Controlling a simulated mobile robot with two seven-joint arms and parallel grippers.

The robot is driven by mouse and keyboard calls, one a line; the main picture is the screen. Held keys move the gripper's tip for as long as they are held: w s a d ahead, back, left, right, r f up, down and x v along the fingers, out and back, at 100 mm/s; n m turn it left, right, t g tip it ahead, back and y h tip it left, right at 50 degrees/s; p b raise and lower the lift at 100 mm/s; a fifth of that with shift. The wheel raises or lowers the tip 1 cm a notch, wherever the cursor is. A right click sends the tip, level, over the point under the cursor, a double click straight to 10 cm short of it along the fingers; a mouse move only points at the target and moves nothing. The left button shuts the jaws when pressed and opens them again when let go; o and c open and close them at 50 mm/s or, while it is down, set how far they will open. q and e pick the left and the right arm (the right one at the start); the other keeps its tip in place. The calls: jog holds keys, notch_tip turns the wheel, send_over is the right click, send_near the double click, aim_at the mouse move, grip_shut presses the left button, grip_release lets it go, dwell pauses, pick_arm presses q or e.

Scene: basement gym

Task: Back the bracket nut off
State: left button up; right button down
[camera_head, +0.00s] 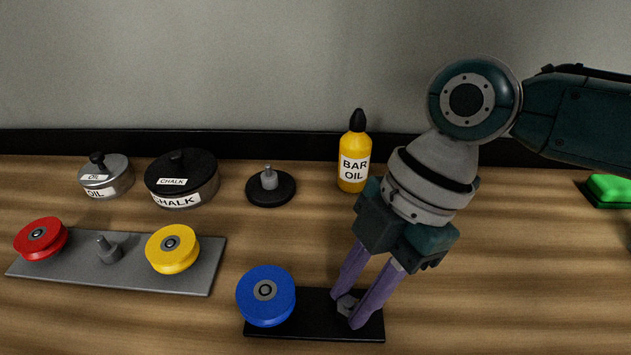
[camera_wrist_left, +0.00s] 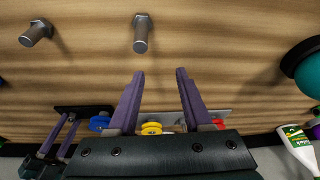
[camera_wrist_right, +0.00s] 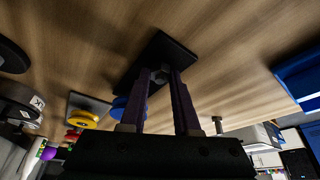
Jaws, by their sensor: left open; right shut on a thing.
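The bracket is a black plate (camera_head: 310,326) at the front of the bench, with a blue wheel (camera_head: 266,296) on its left part. A grey hex nut (camera_head: 346,303) sits toward the plate's right end. My right gripper (camera_head: 347,309) points down, its purple fingers shut on either side of the nut. In the right wrist view the nut (camera_wrist_right: 161,75) shows between the fingertips, partly hidden, over the black plate (camera_wrist_right: 158,57). My left gripper (camera_wrist_left: 159,70) is open and empty in its wrist view, out of the head view.
A grey plate (camera_head: 140,277) with red (camera_head: 40,238) and yellow (camera_head: 172,249) wheels lies left. Behind stand an oil tin (camera_head: 106,178), a chalk tin (camera_head: 182,180), a black disc with a post (camera_head: 270,188) and a bar oil bottle (camera_head: 354,155). Two bolts (camera_wrist_left: 141,32) show in the left wrist view.

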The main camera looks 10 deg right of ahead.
jog(key=c, duration=0.6)
grip_release()
jog(key=shift+c, duration=0.2)
pick_arm(q)
jog(key=shift+a, duration=0.1)
jog(key=shift+r+p, duration=0.4)
pick_arm(e)
jog(key=v, duration=1)
